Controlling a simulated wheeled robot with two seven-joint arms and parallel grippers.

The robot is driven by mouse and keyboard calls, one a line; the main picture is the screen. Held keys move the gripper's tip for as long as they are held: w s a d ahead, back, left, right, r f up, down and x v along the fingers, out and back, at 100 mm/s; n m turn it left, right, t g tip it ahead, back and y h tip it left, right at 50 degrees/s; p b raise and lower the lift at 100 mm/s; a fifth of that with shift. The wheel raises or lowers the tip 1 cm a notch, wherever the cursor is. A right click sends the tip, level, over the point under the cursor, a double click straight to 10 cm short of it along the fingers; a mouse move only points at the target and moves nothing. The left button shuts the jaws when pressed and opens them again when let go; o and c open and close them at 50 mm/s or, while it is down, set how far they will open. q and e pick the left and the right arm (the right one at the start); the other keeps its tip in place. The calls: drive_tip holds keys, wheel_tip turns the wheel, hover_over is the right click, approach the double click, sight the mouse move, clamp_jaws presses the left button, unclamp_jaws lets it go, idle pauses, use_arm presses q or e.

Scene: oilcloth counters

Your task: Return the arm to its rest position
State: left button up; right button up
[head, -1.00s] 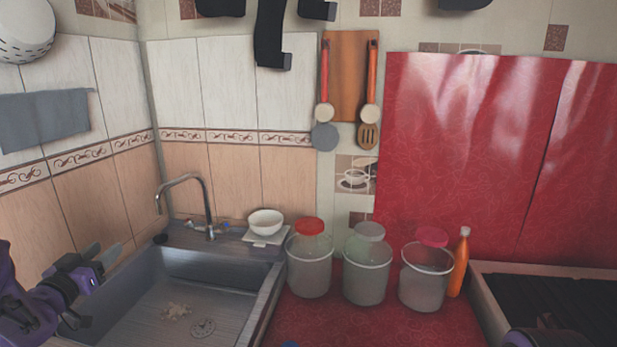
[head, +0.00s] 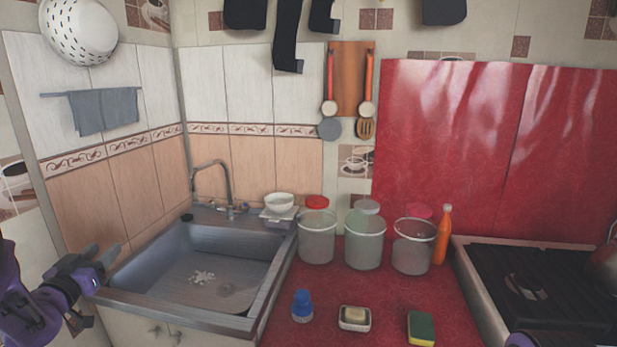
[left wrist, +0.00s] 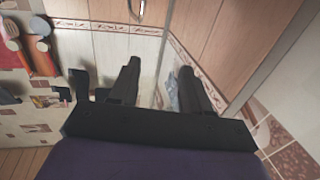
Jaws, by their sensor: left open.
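My left gripper (head: 92,262) is at the left edge of the head view, beside the sink's front left corner. It is open and holds nothing. In the left wrist view its two dark fingers (left wrist: 155,85) stand apart, with tiled wall and floor-like surfaces behind them. My right gripper's fingers do not show; only a small purple part of my right arm shows at the bottom right of the head view.
A metal sink (head: 150,285) is near the left gripper. A blue-capped bottle (head: 302,306), a soap dish (head: 355,318) and a sponge (head: 421,328) are on the red counter. Several jars and an orange bottle (head: 442,235) stand behind. A stove (head: 540,290) is at right.

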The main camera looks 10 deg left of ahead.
use_arm(q)
drive_tip(key=s+d+f+n+g+y, duration=0.1)
drive_tip(key=s+d+f+n+g, duration=0.35)
drive_tip(key=f, duration=0.85)
drive_tip(key=s+d+f+n+g+y, duration=0.1)
drive_tip(key=s+d+f+g, duration=0.35)
drive_tip(key=f, duration=0.85)
drive_tip(key=s+d+f+g, duration=0.2)
drive_tip(key=s+d+f, duration=0.2)
drive_tip(key=s, duration=0.4)
drive_tip(key=s+d+f+g+h, duration=0.1)
drive_tip(key=s+d+f+g, duration=0.1)
drive_tip(key=s+d+f, duration=0.3)
drive_tip(key=s+d+f+g, duration=0.1)
drive_tip(key=s+d+f, duration=0.4)
drive_tip(key=s, duration=0.6)
drive_tip(key=shift+s+f+g, duration=0.2)
drive_tip(key=shift+f+g, duration=0.2)
drive_tip(key=shift+f, duration=0.1)
drive_tip(key=shift+a, duration=0.1)
